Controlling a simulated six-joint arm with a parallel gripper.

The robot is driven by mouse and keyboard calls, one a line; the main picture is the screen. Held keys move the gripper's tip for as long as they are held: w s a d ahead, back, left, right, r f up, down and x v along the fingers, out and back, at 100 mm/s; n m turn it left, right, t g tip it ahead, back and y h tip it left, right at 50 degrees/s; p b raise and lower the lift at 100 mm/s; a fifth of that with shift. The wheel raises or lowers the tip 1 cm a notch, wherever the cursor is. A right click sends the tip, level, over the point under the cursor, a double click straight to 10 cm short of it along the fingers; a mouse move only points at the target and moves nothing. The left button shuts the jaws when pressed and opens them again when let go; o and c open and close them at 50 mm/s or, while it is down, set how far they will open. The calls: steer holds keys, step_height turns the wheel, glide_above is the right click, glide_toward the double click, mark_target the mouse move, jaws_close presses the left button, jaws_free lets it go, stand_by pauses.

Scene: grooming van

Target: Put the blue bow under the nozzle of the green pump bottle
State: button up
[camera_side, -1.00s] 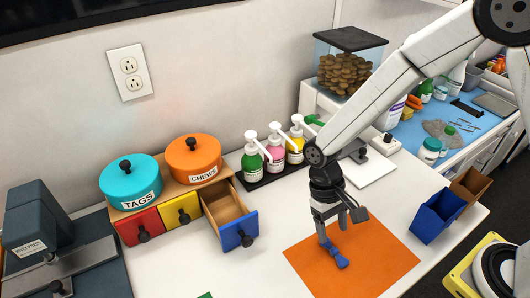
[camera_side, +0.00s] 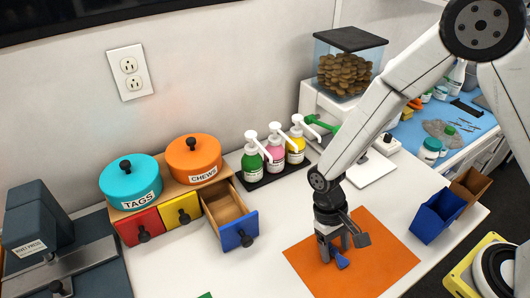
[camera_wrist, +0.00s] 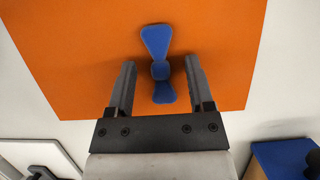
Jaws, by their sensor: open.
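The blue bow (camera_wrist: 159,69) lies on the orange mat (camera_wrist: 60,60). In the side view the bow (camera_side: 342,262) is partly hidden behind my gripper (camera_side: 335,258). My gripper is open and low over the mat, and in the wrist view its two fingers (camera_wrist: 159,75) stand on either side of the bow's middle, apart from it. The green pump bottle (camera_side: 252,158) stands upright at the left end of a black tray (camera_side: 262,182), with its white nozzle pointing toward the front right.
Pink (camera_side: 275,152) and yellow (camera_side: 295,147) pump bottles stand beside the green one. An open blue-fronted drawer (camera_side: 238,230) juts out left of the tray. A blue bin (camera_side: 436,217) stands right of the mat. White counter lies clear between tray and mat.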

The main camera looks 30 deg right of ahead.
mark_target(334, 248)
jaws_close()
steer(key=shift+r, duration=0.15)
stand_by(0.4)
step_height(334, 248, up, 10)
stand_by(0.8)
steer(key=shift+w, duration=0.1)
stand_by(0.4)
steer(key=w+d+r, duration=0.4)
steer(key=w+d, duration=0.3)
steer(key=w+d+r, duration=0.4)
steer(key=w+d, duration=0.3)
steer(key=w, duration=0.1)
steer(key=shift+d+r, duration=0.3)
steer(key=shift+r, duration=0.05)
steer(key=shift+s, duration=0.1)
